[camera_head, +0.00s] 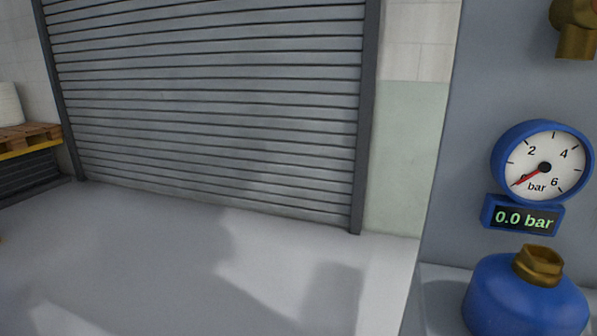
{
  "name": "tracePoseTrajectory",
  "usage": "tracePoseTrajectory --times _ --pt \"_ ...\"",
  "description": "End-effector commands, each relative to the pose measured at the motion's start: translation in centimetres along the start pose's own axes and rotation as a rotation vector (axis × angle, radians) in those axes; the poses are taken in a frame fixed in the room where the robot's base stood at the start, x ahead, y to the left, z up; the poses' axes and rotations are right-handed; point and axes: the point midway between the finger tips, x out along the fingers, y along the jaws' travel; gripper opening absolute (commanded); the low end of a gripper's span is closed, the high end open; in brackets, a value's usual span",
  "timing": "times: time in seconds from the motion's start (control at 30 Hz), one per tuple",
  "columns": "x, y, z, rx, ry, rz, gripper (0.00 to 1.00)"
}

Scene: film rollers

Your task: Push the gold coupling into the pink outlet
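No pink outlet shows in the head view. A brass-gold fitting (576,32) hangs at the top right, cut off by the picture edge; a sliver of red shows at its upper right. A second brass-gold hex fitting (539,264) sits on top of a rounded blue body (525,302) at the bottom right. I cannot tell whether either one is the gold coupling. My gripper is not in view.
A blue-rimmed gauge (545,150) reads about zero, above a display (525,218) showing 0.0 bar. They are in front of a grey panel (470,130). A closed roller shutter (210,100) stands behind open grey floor (190,250). A wooden pallet (30,137) is at left.

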Motion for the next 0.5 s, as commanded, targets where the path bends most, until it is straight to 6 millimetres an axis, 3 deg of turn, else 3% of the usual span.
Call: tracePoseTrajectory --times 0.5 --pt "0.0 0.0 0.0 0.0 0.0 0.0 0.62"
